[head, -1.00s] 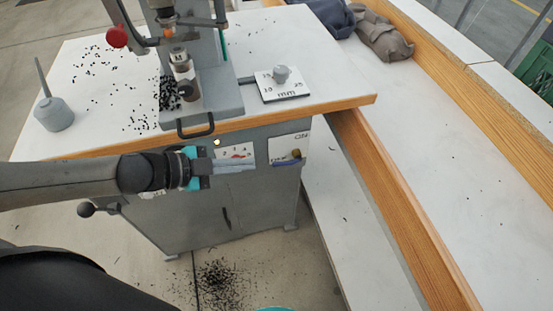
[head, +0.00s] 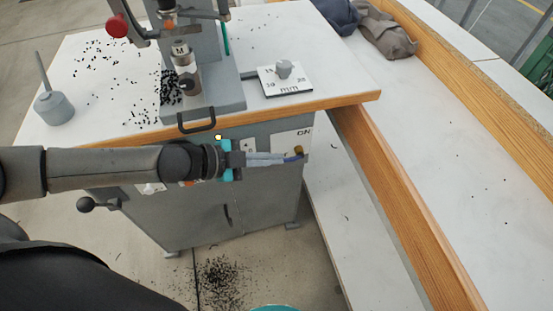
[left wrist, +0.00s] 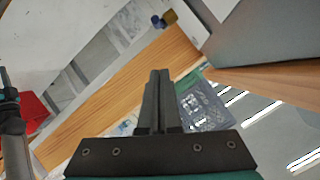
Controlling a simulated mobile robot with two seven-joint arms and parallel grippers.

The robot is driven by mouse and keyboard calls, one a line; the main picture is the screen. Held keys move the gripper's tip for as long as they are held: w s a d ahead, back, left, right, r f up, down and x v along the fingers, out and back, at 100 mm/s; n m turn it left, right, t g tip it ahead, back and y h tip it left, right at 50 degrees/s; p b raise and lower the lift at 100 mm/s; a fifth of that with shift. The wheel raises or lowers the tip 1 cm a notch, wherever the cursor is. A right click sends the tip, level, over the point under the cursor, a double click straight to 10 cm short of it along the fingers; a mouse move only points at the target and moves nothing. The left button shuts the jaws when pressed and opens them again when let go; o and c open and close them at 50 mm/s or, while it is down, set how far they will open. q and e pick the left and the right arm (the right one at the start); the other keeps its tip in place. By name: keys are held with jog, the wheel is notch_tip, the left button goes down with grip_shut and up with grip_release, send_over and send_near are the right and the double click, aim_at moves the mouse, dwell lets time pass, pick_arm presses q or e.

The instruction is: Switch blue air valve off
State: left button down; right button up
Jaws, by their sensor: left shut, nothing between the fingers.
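The blue air valve (head: 294,157) is on a white plate on the cabinet front, below the table edge. Its brass body (head: 299,150) shows, with the blue lever pointing left from it. "ON" is printed above it; any other label is hidden. My left gripper (head: 281,159) is shut and empty. Its fingers point right, with the tips close to the lever; I cannot tell whether they touch it. In the left wrist view, the valve (left wrist: 158,21) shows just beyond the shut fingertips (left wrist: 160,75).
The tabletop above holds the press base (head: 205,112) with its front handle (head: 197,124), and a gauge plate (head: 285,80). A wooden-edged bench (head: 400,200) runs along the right. A black ball knob (head: 85,204) sticks out at the cabinet's left.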

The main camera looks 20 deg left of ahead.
pick_arm(q)
jog(key=shift+w+d+f+b, duration=0.1)
jog(key=shift+w+f+b, duration=0.7)
jog(key=shift+f, duration=0.35)
jog(key=shift+w+f+b, duration=0.6)
jog(key=shift+w+f, duration=0.25)
jog(key=shift+f, duration=0.25)
pick_arm(e)
jog(key=shift+w+a+f, duration=0.1)
jog(key=shift+w+a, duration=0.15)
jog(key=shift+w, duration=0.4)
jog(key=shift+w+a+f, duration=0.1)
jog(key=shift+w+a, duration=0.1)
jog(key=shift+w, duration=0.5)
jog(key=shift+w+a, duration=0.25)
jog(key=shift+w, duration=0.4)
pick_arm(q)
jog(key=shift+f, duration=0.1)
pick_arm(e)
jog(key=shift+r, duration=0.1)
